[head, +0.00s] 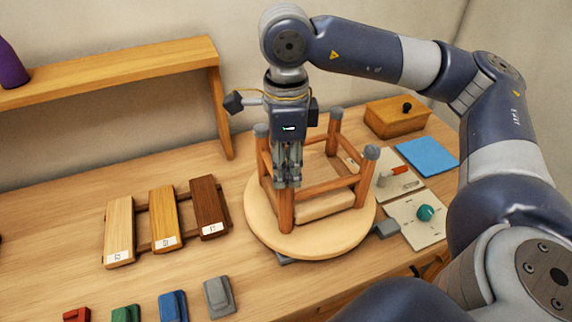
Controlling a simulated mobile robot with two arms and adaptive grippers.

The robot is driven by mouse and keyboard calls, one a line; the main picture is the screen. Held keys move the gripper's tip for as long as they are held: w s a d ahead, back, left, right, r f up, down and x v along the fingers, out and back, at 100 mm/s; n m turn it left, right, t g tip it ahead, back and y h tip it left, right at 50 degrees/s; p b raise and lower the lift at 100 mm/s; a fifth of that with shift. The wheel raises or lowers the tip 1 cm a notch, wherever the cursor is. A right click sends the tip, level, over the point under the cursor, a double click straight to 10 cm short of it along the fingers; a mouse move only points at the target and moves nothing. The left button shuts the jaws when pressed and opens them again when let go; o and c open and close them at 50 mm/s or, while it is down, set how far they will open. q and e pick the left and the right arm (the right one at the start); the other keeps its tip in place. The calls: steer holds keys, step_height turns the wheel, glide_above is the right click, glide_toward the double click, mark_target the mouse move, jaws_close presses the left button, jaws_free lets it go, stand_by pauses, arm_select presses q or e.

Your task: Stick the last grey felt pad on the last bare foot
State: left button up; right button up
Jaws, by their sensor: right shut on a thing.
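The stool (330,238) lies upside down on its round pale seat, legs pointing up. Three feet carry grey felt pads: the back left pad (261,130), the back right pad (336,113) and the front right pad (371,152). My right gripper (287,182) points down at the top of the front left leg (286,212). It is shut, with a small grey piece, seemingly the last felt pad, between its fingertips. The fingers hide most of that piece and the foot, so I cannot tell whether they touch. My left gripper is out of view.
A wooden box (397,118) with a black knob, a blue sheet (428,155) and two pale boards with small items lie right of the stool. Labelled wood samples (164,218) and coloured blocks (172,305) lie left. A raised shelf (120,68) stands behind.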

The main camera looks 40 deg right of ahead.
mark_target(286, 172)
steer(key=shift+f, duration=0.25)
steer(key=o, duration=0.7)
steer(key=o, duration=0.4)
steer(key=shift+c, duration=0.2)
steer(key=shift+r, duration=0.1)
steer(key=shift+r+p, duration=1.85)
steer(key=shift+r, duration=1.65)
